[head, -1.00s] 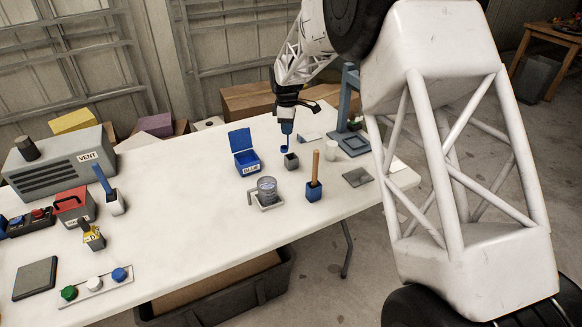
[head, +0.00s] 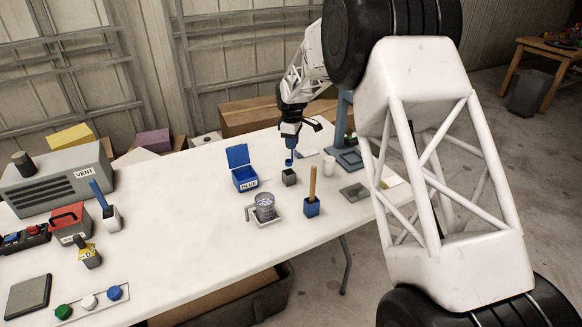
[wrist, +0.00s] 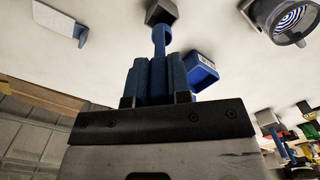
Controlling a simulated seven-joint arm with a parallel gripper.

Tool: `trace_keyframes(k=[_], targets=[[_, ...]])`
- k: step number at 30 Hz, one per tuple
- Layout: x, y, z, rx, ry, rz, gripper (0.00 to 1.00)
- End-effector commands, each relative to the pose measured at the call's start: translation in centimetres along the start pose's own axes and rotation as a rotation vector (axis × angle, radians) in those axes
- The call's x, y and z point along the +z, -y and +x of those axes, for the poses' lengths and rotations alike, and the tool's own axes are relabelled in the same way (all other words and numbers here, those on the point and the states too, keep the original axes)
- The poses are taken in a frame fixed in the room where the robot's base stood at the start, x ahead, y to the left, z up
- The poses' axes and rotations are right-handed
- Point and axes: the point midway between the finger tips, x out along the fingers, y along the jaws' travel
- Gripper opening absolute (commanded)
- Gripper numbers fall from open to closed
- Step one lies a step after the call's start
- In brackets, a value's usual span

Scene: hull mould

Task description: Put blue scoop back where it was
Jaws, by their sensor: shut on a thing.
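My gripper (head: 290,140) is shut on the blue scoop (head: 289,157) and holds it upright, bowl end down. In the wrist view the scoop (wrist: 160,40) sticks out from between the blue fingers (wrist: 161,75). A small dark grey square holder (head: 289,178) stands on the table just below the scoop. The holder also shows in the wrist view (wrist: 161,12), in line with the scoop's end, which partly overlaps it. In the head view the scoop appears just above the holder, with a small gap.
An open blue box labelled BLUE (head: 245,179) stands left of the holder. A clear cup on a stand (head: 264,207) and a blue block with a wooden handle (head: 312,205) are nearer.

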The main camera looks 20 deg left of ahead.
Motion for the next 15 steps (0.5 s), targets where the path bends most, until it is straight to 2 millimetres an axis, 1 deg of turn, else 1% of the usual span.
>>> trace_keyframes(k=[1,3,7,10,15], targets=[[0.0,0.0,0.8,-0.001,0.001,0.0,0.0],[0.0,0.0,1.8,-0.002,0.001,0.0,0.0],[-0.1,0.0,3.4,0.0,0.0,0.0,0.0],[-0.1,0.0,4.1,0.0,0.0,0.0,0.0],[-0.1,0.0,4.4,0.001,0.0,0.0,0.0]])
